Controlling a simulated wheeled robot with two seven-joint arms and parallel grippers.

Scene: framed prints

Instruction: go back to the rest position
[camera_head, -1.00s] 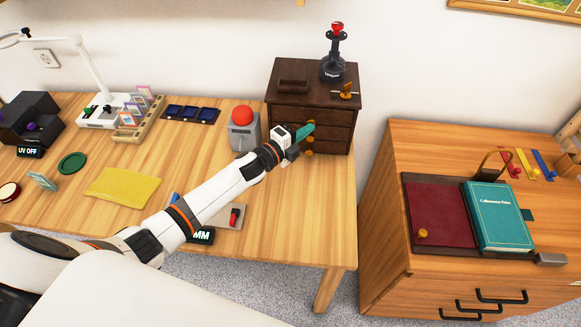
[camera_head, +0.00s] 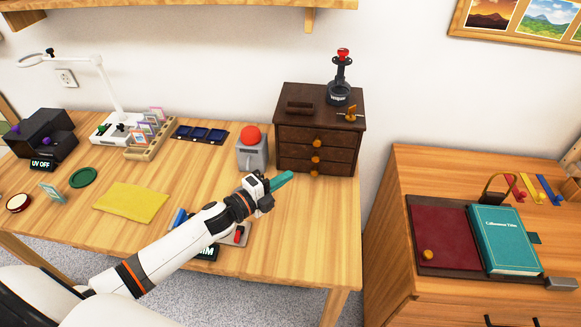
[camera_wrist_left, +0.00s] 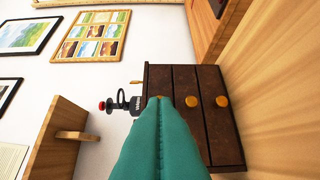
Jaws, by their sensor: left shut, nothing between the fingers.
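My left gripper (camera_head: 284,180) is shut and empty, its teal fingers together above the table in front of the small dark drawer cabinet (camera_head: 336,146). In the left wrist view, the teal fingers (camera_wrist_left: 160,140) cover part of the cabinet (camera_wrist_left: 222,135). They appear apart from its drawers, which look closed. My right gripper is not in view.
The wooden table (camera_head: 310,240) holds a grey box with a red button (camera_head: 251,137), a yellow cloth (camera_head: 133,201) and a white lamp (camera_head: 105,90). A wooden cabinet (camera_head: 385,260) at right bears a teal book (camera_head: 504,240). The table's front right is clear.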

